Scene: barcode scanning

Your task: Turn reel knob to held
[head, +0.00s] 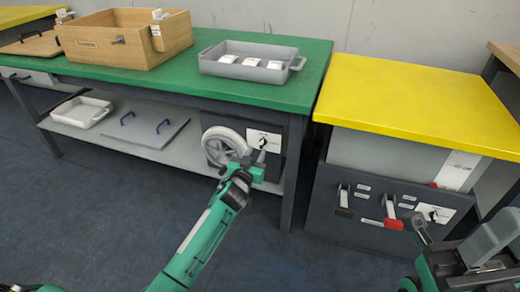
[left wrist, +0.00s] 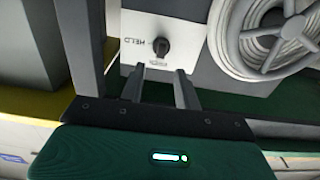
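The reel knob (left wrist: 161,47) is a small dark knob on a white plate marked HELD on one side, with a second small label that I cannot read clearly. In the head view the knob (head: 263,141) sits on the plate right of the hose reel (head: 225,146). My left gripper (head: 258,164) is just in front of the plate. In the left wrist view its two fingers (left wrist: 161,78) stand apart, with the knob beyond the gap and nothing between them. My right gripper (head: 420,228) is at the lower right, by the yellow bench's panel; its opening is unclear.
The reel is under the green table (head: 262,93), beside a shelf with a white tray (head: 82,112) and a grey lid (head: 158,128). A grey tray (head: 235,70) and wooden box (head: 105,42) stand above. The yellow bench (head: 420,103) is right. Floor in front is clear.

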